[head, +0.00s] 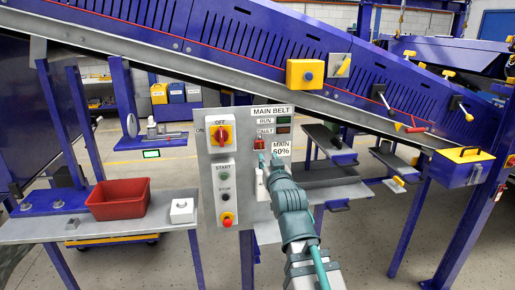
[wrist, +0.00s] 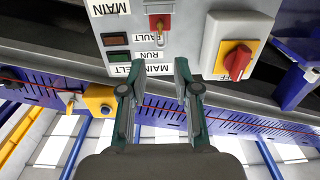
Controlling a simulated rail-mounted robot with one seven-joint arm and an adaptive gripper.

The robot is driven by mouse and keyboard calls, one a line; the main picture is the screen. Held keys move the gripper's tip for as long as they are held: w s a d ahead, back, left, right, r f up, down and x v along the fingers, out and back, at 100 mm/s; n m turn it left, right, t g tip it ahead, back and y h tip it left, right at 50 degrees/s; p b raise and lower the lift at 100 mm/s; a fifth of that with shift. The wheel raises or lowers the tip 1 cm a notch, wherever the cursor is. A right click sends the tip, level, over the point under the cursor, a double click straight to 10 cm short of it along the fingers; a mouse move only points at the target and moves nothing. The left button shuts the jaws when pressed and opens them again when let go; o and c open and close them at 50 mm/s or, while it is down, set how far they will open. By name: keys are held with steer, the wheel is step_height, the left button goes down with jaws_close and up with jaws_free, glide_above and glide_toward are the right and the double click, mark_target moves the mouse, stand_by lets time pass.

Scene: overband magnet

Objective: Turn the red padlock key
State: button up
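The red padlock (head: 259,143) sits on the grey MAIN BELT panel (head: 235,185), below the FAULT label. My gripper (head: 266,163) is just below the padlock in the head view. In the wrist view my gripper (wrist: 155,72) is open, its two fingers apart with nothing between them. The padlock lies beyond the fingertips and seems untouched. The exact gap cannot be told.
A red rotary switch on a yellow plate (head: 221,134) is left of the padlock. START, STOP and a red emergency button (head: 227,219) are below it. A red bin (head: 118,199) stands on the left bench. The blue conveyor frame (head: 260,40) slopes across above the panel.

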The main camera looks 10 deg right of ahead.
mark_target(261, 145)
steer(key=w+p, duration=0.1)
steer(key=w, duration=0.9)
steer(key=shift+w+p, duration=0.25)
steer(key=shift+p, duration=0.15)
steer(key=shift+f, duration=0.1)
jaws_close()
